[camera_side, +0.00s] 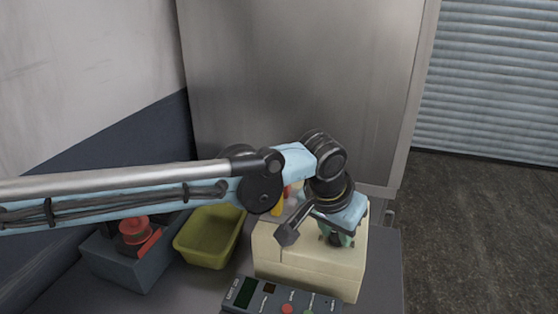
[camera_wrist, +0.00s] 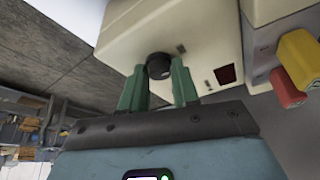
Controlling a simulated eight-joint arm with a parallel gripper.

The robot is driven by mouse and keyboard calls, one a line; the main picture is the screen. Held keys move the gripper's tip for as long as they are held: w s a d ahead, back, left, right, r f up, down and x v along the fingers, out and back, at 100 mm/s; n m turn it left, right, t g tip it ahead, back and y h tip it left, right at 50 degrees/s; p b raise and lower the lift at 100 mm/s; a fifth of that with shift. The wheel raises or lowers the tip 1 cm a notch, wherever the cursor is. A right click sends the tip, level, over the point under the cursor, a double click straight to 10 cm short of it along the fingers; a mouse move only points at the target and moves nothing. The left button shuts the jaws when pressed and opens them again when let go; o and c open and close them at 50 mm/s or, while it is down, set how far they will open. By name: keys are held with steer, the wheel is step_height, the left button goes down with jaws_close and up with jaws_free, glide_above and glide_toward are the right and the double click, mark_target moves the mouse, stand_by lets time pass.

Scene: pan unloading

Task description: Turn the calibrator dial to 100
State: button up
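The calibrator is a cream box (camera_side: 305,275) standing on the dark worktop, with my wrist above it in the side view. In the wrist view the box (camera_wrist: 195,30) fills the top, and its round black dial (camera_wrist: 158,66) faces me. My gripper (camera_wrist: 160,72) has two green fingers, one on each side of the dial, with a gap between them. I cannot tell whether the fingertips touch the dial. In the side view my gripper (camera_side: 337,238) is over the box's top, and the dial is hidden. No dial numbers are readable.
A yellow-green tray (camera_side: 210,238) stands left of the box. A grey box with a red button (camera_side: 135,230) is farther left. A device with a display and buttons (camera_side: 275,298) lies in front. Yellow (camera_wrist: 299,58) and red (camera_wrist: 286,88) parts show at right in the wrist view.

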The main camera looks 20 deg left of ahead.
jaws_close()
steer(key=shift+m, duration=0.4)
steer(key=m, duration=0.2)
steer(key=m+g+h, duration=0.1)
steer(key=m, duration=0.1)
steer(key=shift+w+a+h, duration=0.15)
steer(key=shift+h, duration=0.15)
steer(key=m+g, duration=0.1)
steer(key=m, duration=0.2)
steer(key=m+g+h, duration=0.1)
steer(key=m, duration=0.3)
steer(key=shift+w, duration=0.15)
steer(key=o, duration=0.8)
jaws_free()
